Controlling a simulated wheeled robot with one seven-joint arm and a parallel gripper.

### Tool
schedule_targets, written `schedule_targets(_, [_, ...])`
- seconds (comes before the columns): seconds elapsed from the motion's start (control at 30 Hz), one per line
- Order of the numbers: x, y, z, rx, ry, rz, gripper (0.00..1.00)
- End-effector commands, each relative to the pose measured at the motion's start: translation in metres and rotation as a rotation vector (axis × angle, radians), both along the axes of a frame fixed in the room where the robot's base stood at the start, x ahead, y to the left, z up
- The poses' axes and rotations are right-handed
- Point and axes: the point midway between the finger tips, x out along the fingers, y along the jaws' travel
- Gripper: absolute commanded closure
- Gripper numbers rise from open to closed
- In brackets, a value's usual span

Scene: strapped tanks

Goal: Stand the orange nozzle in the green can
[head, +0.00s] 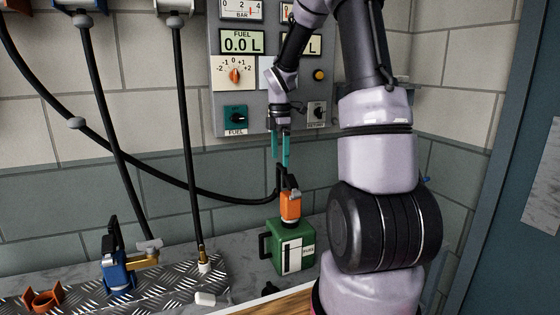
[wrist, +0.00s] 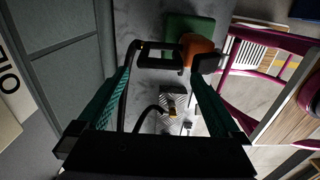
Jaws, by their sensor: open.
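The orange nozzle (head: 291,207) stands upright at the top of the green can (head: 290,252); its spout is not visible and appears to be inside the can's mouth. A black hose rises from the nozzle's top. My gripper (head: 280,160) is open just above the nozzle, its teal fingers pointing down and apart from the orange body. In the wrist view, the orange nozzle (wrist: 197,48) and the green can (wrist: 188,26) lie beyond the fingertips of my gripper (wrist: 168,60), with nothing held between them.
A blue nozzle (head: 117,275) stands on the tread plate (head: 170,288) at left, near an empty orange-brown holder (head: 42,300). The control panel (head: 240,90) is on the wall behind my gripper. Black hoses hang at left.

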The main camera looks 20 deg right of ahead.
Motion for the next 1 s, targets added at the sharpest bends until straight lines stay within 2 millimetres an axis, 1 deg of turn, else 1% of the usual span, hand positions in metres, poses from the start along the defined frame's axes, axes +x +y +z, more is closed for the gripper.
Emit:
schedule_targets(0.03, [0.001, 0.000, 0.012, -0.001, -0.006, 0.000, 0.00])
schedule_targets(0.2, [0.001, -0.001, 0.047, -0.002, -0.005, -0.001, 0.00])
schedule_targets(0.3, [0.001, 0.000, 0.064, -0.001, -0.004, -0.001, 0.00])
schedule_targets(0.4, [0.001, 0.000, 0.076, -0.001, -0.002, 0.000, 0.00])
schedule_targets(0.57, [0.001, 0.000, 0.085, -0.001, 0.000, 0.000, 0.00])
schedule_targets(1.0, [0.000, 0.000, 0.085, 0.000, 0.000, 0.000, 0.00])
